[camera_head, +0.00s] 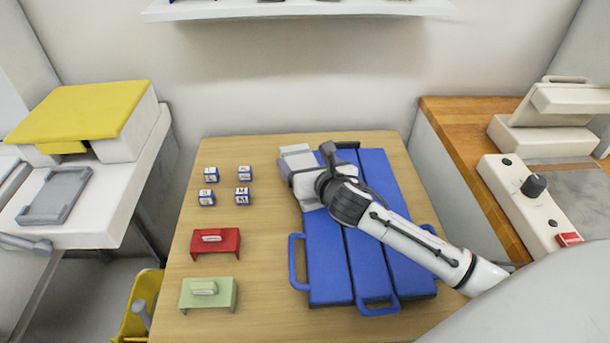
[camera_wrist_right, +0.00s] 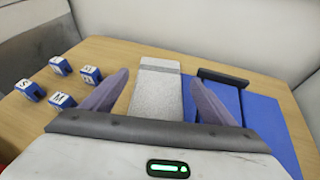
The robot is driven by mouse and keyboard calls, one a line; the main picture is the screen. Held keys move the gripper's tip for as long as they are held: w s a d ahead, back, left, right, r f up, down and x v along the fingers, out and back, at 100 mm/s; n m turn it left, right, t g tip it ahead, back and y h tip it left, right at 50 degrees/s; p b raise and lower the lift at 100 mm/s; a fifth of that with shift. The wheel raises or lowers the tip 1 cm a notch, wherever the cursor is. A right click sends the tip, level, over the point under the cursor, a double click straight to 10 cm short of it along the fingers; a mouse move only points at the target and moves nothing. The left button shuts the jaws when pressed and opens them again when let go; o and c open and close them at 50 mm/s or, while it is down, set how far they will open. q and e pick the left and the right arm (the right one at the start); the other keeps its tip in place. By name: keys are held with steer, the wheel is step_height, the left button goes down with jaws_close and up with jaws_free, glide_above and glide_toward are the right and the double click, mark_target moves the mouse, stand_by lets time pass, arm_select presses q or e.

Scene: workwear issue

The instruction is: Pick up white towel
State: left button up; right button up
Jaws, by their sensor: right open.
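My left gripper is in neither view.
The wooden table (camera_head: 265,270) holds several small lettered cubes (camera_head: 243,196), a red holder (camera_head: 215,243) and a green holder (camera_head: 208,293) on the left. Blue boards with handles (camera_head: 328,265) lie under my right arm. A dark handle (camera_wrist_right: 222,77) stands right of the towel.

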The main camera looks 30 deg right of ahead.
mark_target(297, 152)
steer(key=x, duration=0.4)
steer(key=shift+w+r, duration=0.15)
steer(key=shift+w, duration=0.05)
steer(key=shift+c, duration=0.2)
steer(key=c, duration=1.1)
steer(key=shift+r, duration=0.1)
